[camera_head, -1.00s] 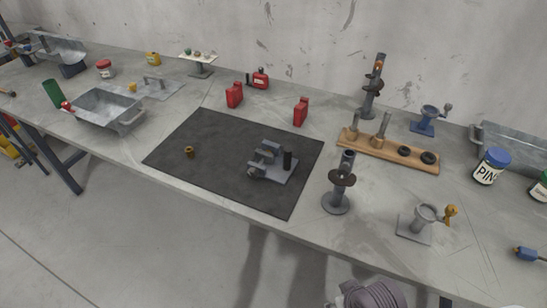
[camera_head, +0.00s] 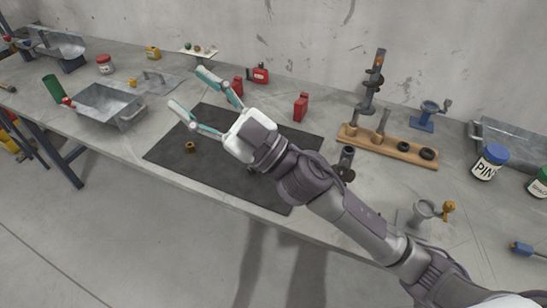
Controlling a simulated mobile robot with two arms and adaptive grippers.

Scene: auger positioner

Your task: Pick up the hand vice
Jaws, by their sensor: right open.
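My right gripper (camera_head: 186,88) is open and empty, with two teal fingers spread apart. It is above the table and the back left part of the dark mat (camera_head: 170,152). Its arm comes in from the lower right and crosses the mat. A grey clamp-like device on a flat base, possibly the hand vice, stood on the right part of the mat a second ago. It is now almost wholly hidden behind my arm. A small brass piece (camera_head: 190,147) lies on the left of the mat, apart from the gripper. My left gripper is not in view.
Red containers (camera_head: 300,107) stand behind the mat. A metal tray (camera_head: 108,106) is at the left. A wooden rack (camera_head: 400,150), a dark stand (camera_head: 371,95), a blue tool (camera_head: 428,115) and a grey cup-shaped tool (camera_head: 421,212) stand at the right. The table's front left is clear.

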